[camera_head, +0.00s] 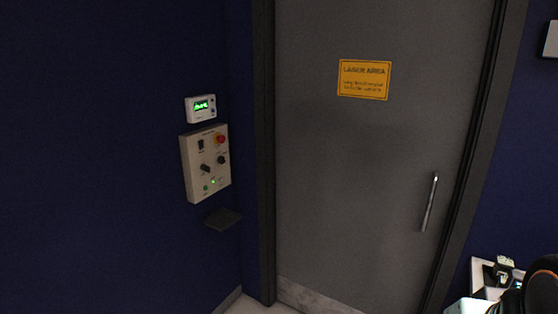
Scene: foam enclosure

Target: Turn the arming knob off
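A beige control panel (190,170) is fixed to the dark blue wall left of the door. It carries two black knobs, a lower left one (205,168) and a right one (221,160). The labels are too small to read, so I cannot tell which is the arming knob or how it is set. A red button (221,139) is at the upper right and a black switch (201,145) at the upper left. A small green light (213,181) glows below the knobs. My gripper cannot be made out in this view, and nothing touches the panel.
A white box with a lit green display (201,106) is above the panel; a small dark shelf (222,219) is below. A grey door (350,190) with a yellow sign (364,79) and a metal handle (430,203) is shut. Cluttered equipment (503,267) is at bottom right.

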